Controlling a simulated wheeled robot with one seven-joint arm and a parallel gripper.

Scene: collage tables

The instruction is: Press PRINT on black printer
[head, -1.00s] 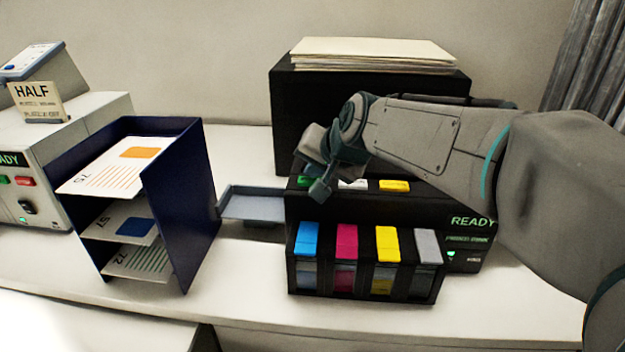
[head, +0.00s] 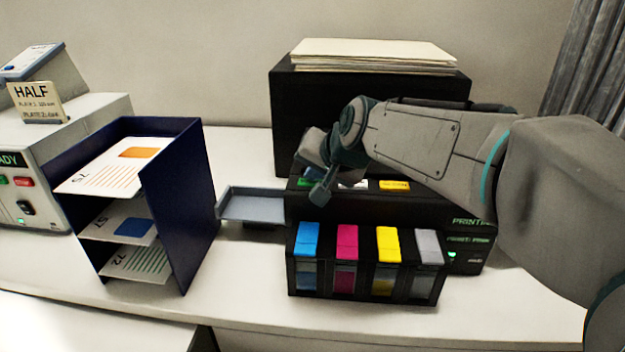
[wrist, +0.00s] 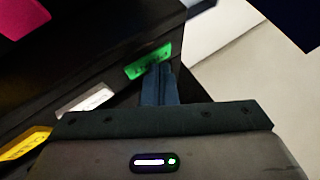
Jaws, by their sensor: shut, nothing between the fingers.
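The black printer (head: 360,208) stands on the white table, with its display (head: 470,222) now reading "PRINTI", the rest cut off by my arm. On its top are a green button (head: 303,183), a white button (head: 355,184) and a yellow one (head: 395,185). My gripper (head: 318,198) is shut and empty over the left part of the printer's top. In the wrist view the closed fingertips (wrist: 158,70) are at the lower edge of the green button (wrist: 147,60) and appear to touch it.
Several ink tanks with coloured lids (head: 306,238) fill the printer's front. A grey output tray (head: 252,207) sticks out left, empty. A blue sorter (head: 182,215) with printed sheets stands left of it, beside a pale machine (head: 85,125). Paper (head: 370,55) lies stacked on the black box behind.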

